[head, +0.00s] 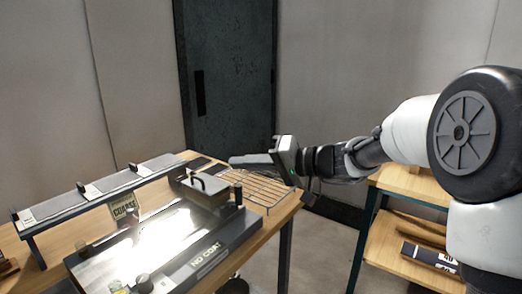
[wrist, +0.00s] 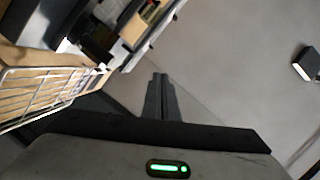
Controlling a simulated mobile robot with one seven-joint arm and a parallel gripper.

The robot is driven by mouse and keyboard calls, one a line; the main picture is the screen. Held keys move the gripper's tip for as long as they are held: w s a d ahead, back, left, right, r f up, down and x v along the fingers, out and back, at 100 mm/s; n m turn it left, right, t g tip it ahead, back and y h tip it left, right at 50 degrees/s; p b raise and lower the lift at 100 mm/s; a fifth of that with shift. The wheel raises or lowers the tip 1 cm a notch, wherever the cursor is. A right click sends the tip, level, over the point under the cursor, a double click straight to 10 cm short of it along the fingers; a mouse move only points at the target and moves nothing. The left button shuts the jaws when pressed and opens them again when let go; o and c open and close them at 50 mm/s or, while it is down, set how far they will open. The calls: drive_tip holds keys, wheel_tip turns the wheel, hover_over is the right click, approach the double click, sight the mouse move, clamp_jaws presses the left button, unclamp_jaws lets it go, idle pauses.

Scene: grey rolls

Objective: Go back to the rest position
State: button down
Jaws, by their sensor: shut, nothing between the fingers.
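My gripper (head: 250,160) is at the end of my arm, which reaches in from the right in the head view. It is above the far right end of the bench, over the wire rack. In the wrist view my gripper (wrist: 160,80) has its fingers together with nothing between them.
The wooden bench (head: 268,231) carries a wire rack (head: 258,188), a brightly lit device marked "NO COAT" (head: 218,243) and a raised shelf (head: 105,194). A wooden shelf unit (head: 402,188) stands at right. A dark door (head: 230,70) is behind. Open floor lies between bench and shelf unit.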

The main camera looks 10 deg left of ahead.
drive_tip(key=s+d+f+g+h, duration=0.1)
drive_tip(key=s+d+f+h, duration=0.1)
drive_tip(key=s+d+h, duration=0.45)
drive_tip(key=s+d+f+h, duration=0.1)
drive_tip(key=s+d+f, duration=0.15)
drive_tip(key=s, duration=0.75)
drive_tip(key=s+d+f+m+t+h, duration=0.15)
drive_tip(key=s+d+h, duration=0.35)
drive_tip(key=d, duration=0.5)
drive_tip(key=s+d+f+m+t+h, duration=0.1)
drive_tip(key=s+d+m+h, duration=0.15)
drive_tip(key=s+d, duration=0.6)
wheel_tip(320, 180, up, 26)
drive_tip(key=w+d+p, duration=0.1)
drive_tip(key=p, duration=2.5)
drive_tip(key=shift+w+r+n, duration=0.2)
drive_tip(key=shift+w+n, duration=0.2)
drive_tip(key=shift+d, duration=0.1)
